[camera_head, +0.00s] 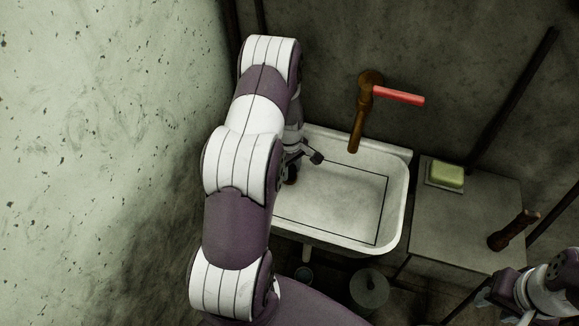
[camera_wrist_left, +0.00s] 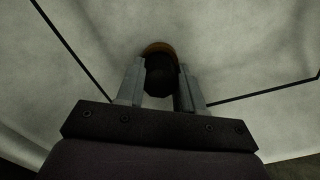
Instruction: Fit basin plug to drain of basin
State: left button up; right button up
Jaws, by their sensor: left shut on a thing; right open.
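The basin (camera_head: 397,210) is pale, with a thin dark line around its floor. My left gripper (camera_head: 303,162) is down inside its left part, partly covered by my own arm. In the left wrist view my left gripper (camera_wrist_left: 160,92) is shut on the dark, rounded basin plug (camera_wrist_left: 160,78). A brown-orange rim (camera_wrist_left: 160,47) shows just beyond the plug; I cannot tell whether it is the drain or part of the plug. The plug shows as a dark reddish spot (camera_head: 291,175) in the head view. My right gripper (camera_head: 487,297) is open and empty at the lower right, outside the basin.
A brown tap with a red handle (camera_head: 398,96) overhangs the basin from the back wall. A side table (camera_head: 450,225) at the right holds soap (camera_head: 447,176) in a dish and a wooden-handled object (camera_head: 512,231). A bucket-like round container (camera_head: 369,288) stands below. The left wall is close.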

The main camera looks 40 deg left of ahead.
pick_arm(q)
jog(key=shift+f, duration=0.3)
jog(key=o, duration=1.1)
jog(key=shift+o, duration=0.2)
notch_tip(320, 180, up, 13)
jog(key=shift+f, duration=0.15)
